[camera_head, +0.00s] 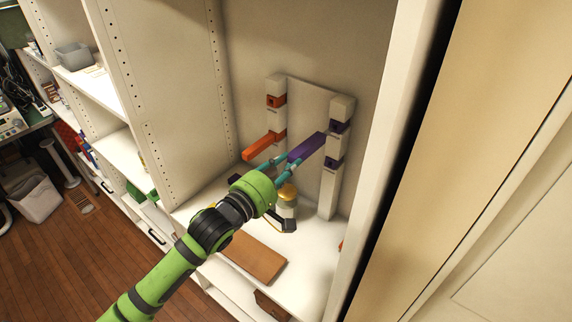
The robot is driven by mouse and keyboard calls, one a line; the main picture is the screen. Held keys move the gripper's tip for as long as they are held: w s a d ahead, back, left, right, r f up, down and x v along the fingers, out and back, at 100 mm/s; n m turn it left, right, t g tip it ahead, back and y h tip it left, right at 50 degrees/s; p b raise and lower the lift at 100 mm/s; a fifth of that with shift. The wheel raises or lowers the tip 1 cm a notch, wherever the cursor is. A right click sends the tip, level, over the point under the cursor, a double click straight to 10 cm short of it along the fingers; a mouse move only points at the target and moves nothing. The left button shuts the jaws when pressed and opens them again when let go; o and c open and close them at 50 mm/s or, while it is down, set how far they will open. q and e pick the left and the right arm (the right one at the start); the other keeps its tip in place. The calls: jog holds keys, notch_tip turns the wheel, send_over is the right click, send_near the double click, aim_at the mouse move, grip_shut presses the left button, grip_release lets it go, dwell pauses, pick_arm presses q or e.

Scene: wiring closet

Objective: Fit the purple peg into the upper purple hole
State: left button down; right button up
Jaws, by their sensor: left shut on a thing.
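The purple peg (306,148) is a square bar held at its near end by my left gripper (287,163), whose teal fingers are shut on it. The peg points up and right at the right post (329,190). Its far end is close to the upper purple hole (339,126); I cannot tell whether it touches or has entered. The lower purple hole (333,164) is dark and empty. My right gripper is not in view.
An orange peg (260,147) sticks out of the left post's lower block, beneath the upper orange hole (274,101). A jar with a yellowish top (288,192) stands under my gripper. A brown board (254,257) lies in front. Cabinet walls close both sides.

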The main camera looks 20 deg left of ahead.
aim_at(302, 155)
pick_arm(q)
jog(key=shift+p, duration=0.35)
dwell(0.3)
dwell(0.4)
jog(key=shift+b+x, duration=0.35)
jog(key=shift+x, duration=2.6)
jog(key=c, duration=0.8)
grip_release()
jog(key=shift+w+f, duration=0.1)
jog(key=shift+f, duration=0.1)
jog(key=shift+s+a+p, duration=0.15)
jog(key=shift+s+p, duration=0.4)
jog(key=shift+s, duration=0.05)
jog(key=p+v, duration=0.2)
jog(key=v, duration=0.2)
